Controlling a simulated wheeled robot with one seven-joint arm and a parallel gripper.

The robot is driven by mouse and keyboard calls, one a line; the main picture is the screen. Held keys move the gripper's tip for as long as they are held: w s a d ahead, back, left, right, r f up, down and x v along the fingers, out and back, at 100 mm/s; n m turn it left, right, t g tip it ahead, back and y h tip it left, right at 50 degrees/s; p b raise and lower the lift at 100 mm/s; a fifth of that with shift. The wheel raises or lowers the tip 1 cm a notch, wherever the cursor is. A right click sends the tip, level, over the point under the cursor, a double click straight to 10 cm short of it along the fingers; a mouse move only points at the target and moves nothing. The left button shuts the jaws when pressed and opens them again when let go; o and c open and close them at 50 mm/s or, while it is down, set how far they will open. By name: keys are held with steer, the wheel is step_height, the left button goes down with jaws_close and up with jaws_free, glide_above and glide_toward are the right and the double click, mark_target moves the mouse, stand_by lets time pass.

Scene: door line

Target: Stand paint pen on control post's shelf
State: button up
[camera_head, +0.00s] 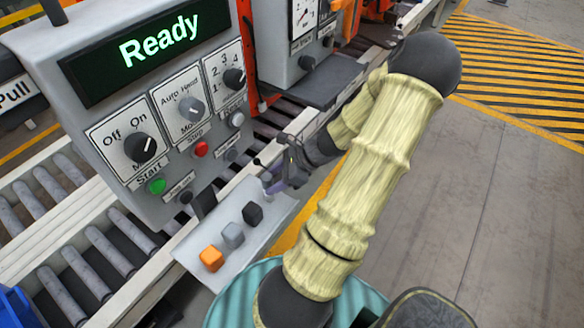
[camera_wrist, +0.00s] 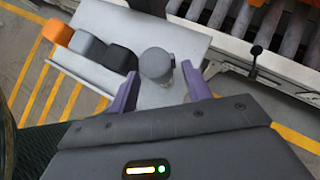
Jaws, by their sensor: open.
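The control post (camera_head: 150,90) carries a tilted-looking panel whose screen reads "Ready". Its light grey shelf (camera_head: 195,262) juts out below the panel; the shelf also shows in the wrist view (camera_wrist: 105,22). In the wrist view a grey, round-topped upright thing, which looks like the paint pen (camera_wrist: 157,63), stands at the shelf's end, seen from above. My gripper (camera_wrist: 160,72) is open, with one purple finger on each side of the pen and small gaps between. In the head view my gripper (camera_head: 280,178) is at the shelf's right end; the pen cannot be made out there.
An orange block (camera_head: 211,258), a grey block (camera_head: 232,235) and a black block (camera_head: 252,214) stand in a row on the shelf. A black-knobbed lever (camera_wrist: 256,52) is right of my gripper. Roller conveyors (camera_head: 90,250) lie beyond; open floor (camera_head: 480,220) is at right.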

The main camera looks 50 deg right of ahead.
steer(key=v, duration=0.7)
steer(key=shift+b, duration=0.35)
steer(key=shift+r, duration=0.15)
